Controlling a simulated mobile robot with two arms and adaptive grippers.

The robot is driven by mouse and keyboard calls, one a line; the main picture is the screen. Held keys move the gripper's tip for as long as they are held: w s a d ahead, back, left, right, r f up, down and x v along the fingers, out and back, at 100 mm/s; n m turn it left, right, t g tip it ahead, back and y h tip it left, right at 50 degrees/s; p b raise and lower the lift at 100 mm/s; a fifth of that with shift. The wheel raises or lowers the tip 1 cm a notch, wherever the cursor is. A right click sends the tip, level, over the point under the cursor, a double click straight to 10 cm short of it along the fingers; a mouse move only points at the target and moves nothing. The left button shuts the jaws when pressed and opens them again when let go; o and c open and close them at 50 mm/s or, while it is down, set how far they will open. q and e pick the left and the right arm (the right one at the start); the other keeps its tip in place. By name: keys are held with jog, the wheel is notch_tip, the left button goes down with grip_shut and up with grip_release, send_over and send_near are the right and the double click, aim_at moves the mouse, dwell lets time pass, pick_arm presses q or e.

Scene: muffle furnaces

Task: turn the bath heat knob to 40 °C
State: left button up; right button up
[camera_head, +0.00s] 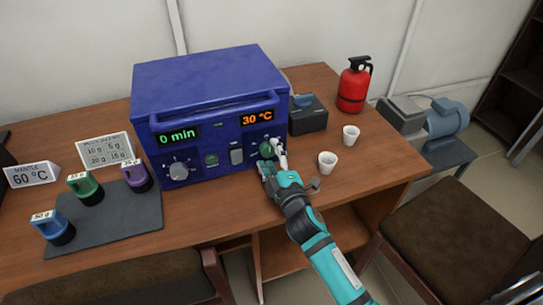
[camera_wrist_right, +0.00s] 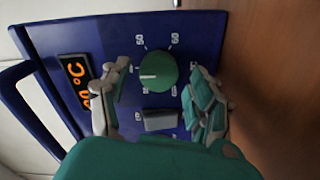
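The blue bath unit (camera_head: 210,95) stands on the wooden table, with an orange display (camera_head: 258,117) reading 30 °C. Its green heat knob (camera_wrist_right: 158,71) has a white pointer mark toward the left in the wrist view, with 50 and 60 printed above it. The knob also shows in the head view (camera_head: 266,150), partly covered by my gripper. My right gripper (camera_wrist_right: 158,82) is open, its two fingers either side of the knob with visible gaps. It also shows at the unit's front in the head view (camera_head: 272,160). My left gripper is out of view.
A grey rocker switch (camera_wrist_right: 160,120) sits close to the knob. A grey dial (camera_head: 179,170) is at the panel's left, below a green 0 min display (camera_head: 178,135). Two white cups (camera_head: 327,162) stand right of my gripper. Coloured weights lie on a dark mat (camera_head: 120,215).

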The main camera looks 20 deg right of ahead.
jog(key=s, duration=1.2)
jog(key=shift+d, duration=0.2)
